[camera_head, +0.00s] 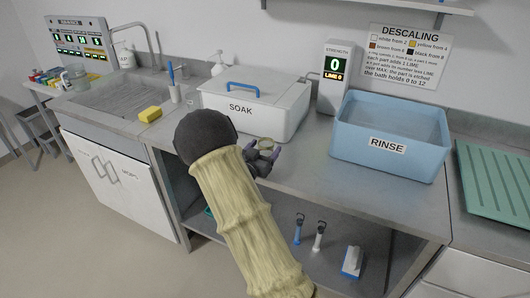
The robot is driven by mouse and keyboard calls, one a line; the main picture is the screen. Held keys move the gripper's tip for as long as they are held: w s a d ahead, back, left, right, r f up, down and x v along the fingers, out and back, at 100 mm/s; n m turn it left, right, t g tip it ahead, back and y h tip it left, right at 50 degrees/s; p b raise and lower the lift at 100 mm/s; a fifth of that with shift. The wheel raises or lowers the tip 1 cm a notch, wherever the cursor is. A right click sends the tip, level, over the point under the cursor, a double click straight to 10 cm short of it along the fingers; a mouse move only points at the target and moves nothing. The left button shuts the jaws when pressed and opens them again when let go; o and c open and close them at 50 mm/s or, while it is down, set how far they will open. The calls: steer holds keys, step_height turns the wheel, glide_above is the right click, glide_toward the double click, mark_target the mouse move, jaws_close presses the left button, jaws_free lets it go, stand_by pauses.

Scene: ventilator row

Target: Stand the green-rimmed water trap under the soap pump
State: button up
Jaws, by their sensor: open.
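A small cup-like piece with a pale greenish rim (266,143) is at my gripper, in front of the SOAK tub; it may be the water trap, but its rim colour is hard to tell. My gripper (262,156) is open, with its dark fingers close around or beside this piece; I cannot tell whether they touch it. A white pump bottle (218,66) stands behind the SOAK tub at the wall. Another white dispenser (125,57) is at the wall behind the sink. I cannot tell which is the soap pump.
The SOAK tub (247,110) has a lid with a blue handle. The blue RINSE tub (387,155) stands right, beside a STRENGTH display (334,75). A yellow sponge (150,114) lies by the sink (115,98). Brushes (318,236) are on the lower shelf.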

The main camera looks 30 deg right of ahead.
stand_by(0.3)
steer(key=c, duration=1.1)
steer(key=shift+c, duration=0.2)
steer(key=shift+r, duration=0.1)
step_height(320, 180, up, 10)
steer(key=shift+p, duration=0.3)
